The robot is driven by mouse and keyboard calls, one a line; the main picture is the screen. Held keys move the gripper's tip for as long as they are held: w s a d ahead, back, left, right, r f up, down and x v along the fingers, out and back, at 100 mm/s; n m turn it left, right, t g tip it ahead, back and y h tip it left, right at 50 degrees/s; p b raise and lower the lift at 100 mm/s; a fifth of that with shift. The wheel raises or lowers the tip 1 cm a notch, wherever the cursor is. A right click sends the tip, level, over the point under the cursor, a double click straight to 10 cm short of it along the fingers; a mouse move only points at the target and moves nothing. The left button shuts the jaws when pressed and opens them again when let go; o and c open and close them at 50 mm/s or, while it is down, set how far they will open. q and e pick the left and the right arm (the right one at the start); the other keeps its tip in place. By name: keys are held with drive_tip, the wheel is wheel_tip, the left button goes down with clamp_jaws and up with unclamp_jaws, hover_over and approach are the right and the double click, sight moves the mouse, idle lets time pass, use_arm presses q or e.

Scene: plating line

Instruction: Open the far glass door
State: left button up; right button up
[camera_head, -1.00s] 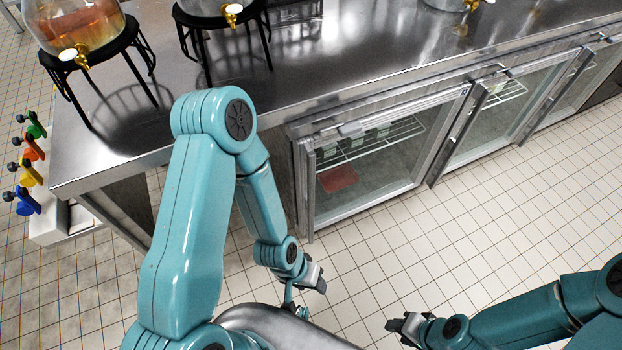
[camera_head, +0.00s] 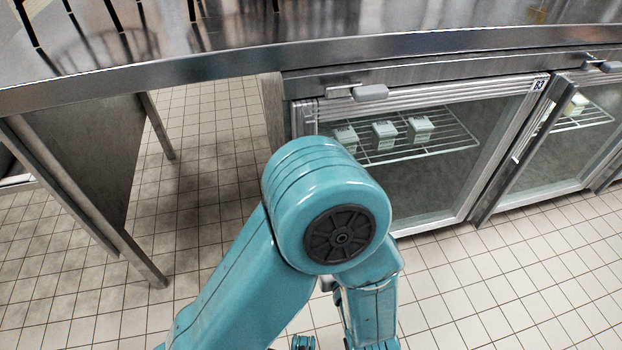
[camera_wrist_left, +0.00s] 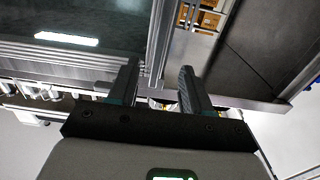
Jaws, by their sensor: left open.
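Glass doors line the steel counter's front in the head view. The nearer one, marked B3 (camera_head: 450,180), looks shut, with boxes on a wire shelf behind the glass. A second glass door (camera_head: 575,135) stands farther right and also looks shut. I cannot tell which one the task calls far. In the left wrist view my left gripper (camera_wrist_left: 158,75) is open, its two fingers apart. A ribbed metal frame edge (camera_wrist_left: 157,42) shows beyond the gap, with dark glass (camera_wrist_left: 70,42) to its left. I cannot tell whether they touch. My left arm hides its gripper in the head view.
The steel counter (camera_head: 250,65) runs across above the doors. A grey latch (camera_head: 370,92) sits above the B3 door. An open bay with a metal leg (camera_head: 95,210) lies at left. Tiled floor (camera_head: 520,270) in front is clear.

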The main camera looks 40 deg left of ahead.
use_arm(q)
drive_tip(key=b+x, duration=0.2)
drive_tip(key=x, duration=1.3)
drive_tip(key=shift+a, duration=0.45)
clamp_jaws()
